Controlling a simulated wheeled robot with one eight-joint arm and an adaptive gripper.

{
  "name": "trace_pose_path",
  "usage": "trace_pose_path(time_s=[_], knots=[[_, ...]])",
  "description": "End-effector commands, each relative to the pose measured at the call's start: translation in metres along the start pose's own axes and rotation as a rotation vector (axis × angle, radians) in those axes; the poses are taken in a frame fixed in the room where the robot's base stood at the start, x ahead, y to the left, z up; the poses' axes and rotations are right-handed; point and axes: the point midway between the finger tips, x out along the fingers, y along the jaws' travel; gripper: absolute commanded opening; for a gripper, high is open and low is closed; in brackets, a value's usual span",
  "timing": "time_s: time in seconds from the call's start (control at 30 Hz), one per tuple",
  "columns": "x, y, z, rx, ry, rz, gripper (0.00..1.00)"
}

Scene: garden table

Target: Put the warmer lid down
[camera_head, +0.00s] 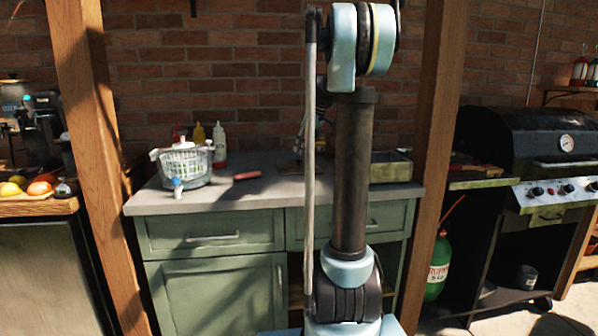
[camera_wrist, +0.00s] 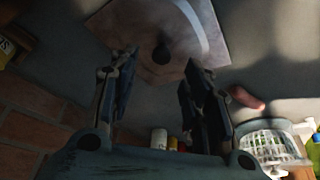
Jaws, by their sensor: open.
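In the wrist view, a pale squarish plate with a dark round knob, which looks like the warmer lid (camera_wrist: 128,25), shows beyond my fingertips. It appears to lie on the grey counter, though any small gap beneath it cannot be told. My gripper (camera_wrist: 160,60) is open, with its two fingers apart on either side of the knob in the picture; no contact shows. In the head view my arm hides the lid and most of the gripper. An open-looking metal box (camera_head: 391,168), possibly the warmer, stands at the counter's right end.
Wooden posts (camera_head: 441,120) flank the counter, and a brick wall stands behind. The counter's front middle is clear.

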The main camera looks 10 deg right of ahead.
Motion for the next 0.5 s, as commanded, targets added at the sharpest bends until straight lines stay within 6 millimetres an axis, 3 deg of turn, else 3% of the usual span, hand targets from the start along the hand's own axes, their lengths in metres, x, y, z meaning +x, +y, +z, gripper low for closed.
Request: trace_pose_path(time_s=[0.5], knots=[[0.051,-0.001,0.000,0.000,0.000,0.000,0.44]])
